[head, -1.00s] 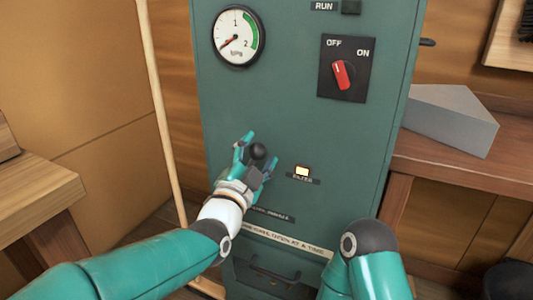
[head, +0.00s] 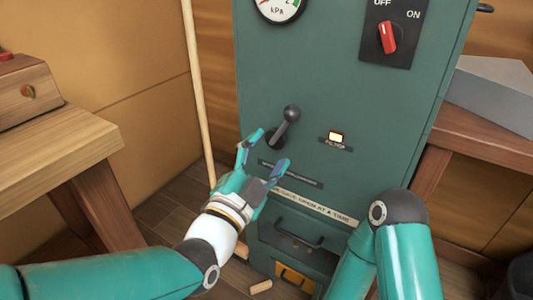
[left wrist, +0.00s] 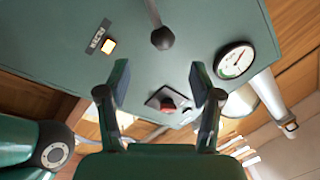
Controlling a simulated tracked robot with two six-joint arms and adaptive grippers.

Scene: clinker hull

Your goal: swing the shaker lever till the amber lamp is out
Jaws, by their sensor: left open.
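The shaker lever (head: 285,124) is a dark grey rod with a ball knob on the front of a green cabinet (head: 340,90). It tilts up and to the right in the head view, and its knob (left wrist: 163,38) shows beyond the fingers in the left wrist view. The amber lamp (head: 336,136) is lit, right of the lever; it glows in the left wrist view (left wrist: 109,46) too. My left gripper (head: 268,150) is open and empty, just below the lever and apart from the knob. My right gripper is out of view.
A red rotary switch (head: 388,37) and a pressure gauge (head: 280,6) sit higher on the cabinet. A drawer with a handle (head: 298,236) is below. A wooden pole (head: 195,95) stands left of the cabinet. Wooden benches (head: 60,150) flank it.

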